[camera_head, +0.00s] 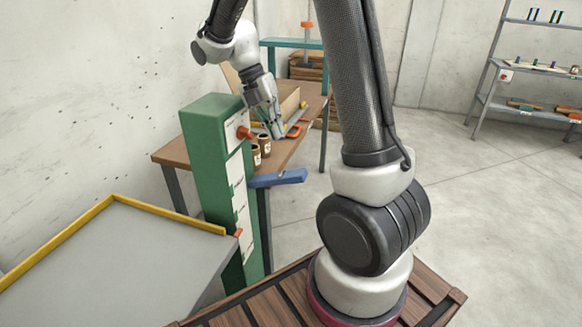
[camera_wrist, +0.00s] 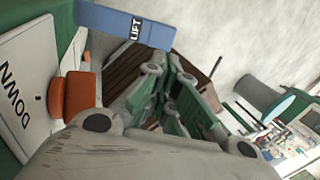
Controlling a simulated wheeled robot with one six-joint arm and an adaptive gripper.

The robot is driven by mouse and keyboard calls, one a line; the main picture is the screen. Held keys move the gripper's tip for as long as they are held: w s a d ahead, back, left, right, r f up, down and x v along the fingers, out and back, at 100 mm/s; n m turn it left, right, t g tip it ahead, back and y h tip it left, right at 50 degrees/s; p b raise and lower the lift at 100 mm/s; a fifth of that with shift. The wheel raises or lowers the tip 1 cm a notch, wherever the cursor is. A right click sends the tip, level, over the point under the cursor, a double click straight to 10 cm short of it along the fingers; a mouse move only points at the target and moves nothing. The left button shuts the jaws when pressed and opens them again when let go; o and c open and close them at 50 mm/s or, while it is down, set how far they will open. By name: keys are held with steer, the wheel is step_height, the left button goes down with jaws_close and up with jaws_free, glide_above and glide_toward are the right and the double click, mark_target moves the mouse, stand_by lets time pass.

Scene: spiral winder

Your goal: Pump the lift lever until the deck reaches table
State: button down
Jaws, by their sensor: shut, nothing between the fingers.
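The lift lever is a blue bar (camera_head: 277,178) sticking out to the right from the green post (camera_head: 212,165). In the wrist view the lever (camera_wrist: 125,25) shows the word LIFT and lies beyond my fingers. My gripper (camera_head: 275,128) is shut and empty, above the lever and to the right of the post's top. In the wrist view its fingers (camera_wrist: 165,75) are apart from the lever. The grey deck (camera_head: 110,255) with a yellow rim is at the left. The wooden table (camera_head: 175,157) stands behind the post.
An orange knob (camera_head: 245,133) sits high on the post; in the wrist view the knob (camera_wrist: 77,95) is beside a DOWN label. Small jars (camera_head: 260,147) and an orange clamp (camera_head: 295,131) are on the table. A shelf (camera_head: 530,70) stands far right. Floor between is clear.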

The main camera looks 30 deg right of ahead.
mark_target(295, 175)
steer(key=x, duration=1.2)
steer(key=shift+s, duration=0.1)
steer(key=shift+f, duration=0.1)
